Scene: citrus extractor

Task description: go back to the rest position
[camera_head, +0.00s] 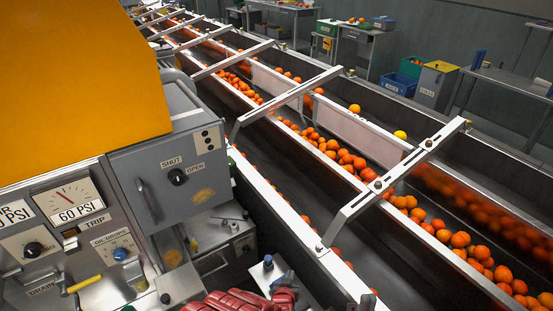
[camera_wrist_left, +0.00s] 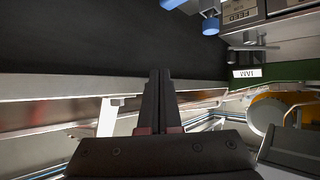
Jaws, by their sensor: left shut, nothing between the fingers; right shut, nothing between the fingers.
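My left gripper (camera_wrist_left: 160,75) shows in the left wrist view, with its two dark fingers together and nothing between them. The fingertips lie in front of a dark surface and a pale metal rail (camera_wrist_left: 60,87), and I cannot tell how far off these are. My right gripper is not seen in any view.
A grey machine panel with a pressure gauge (camera_head: 67,197) and a grey door (camera_head: 165,185) stands at left under an orange housing (camera_head: 75,80). A conveyor with oranges (camera_head: 340,155) runs diagonally, crossed by metal brackets (camera_head: 395,185).

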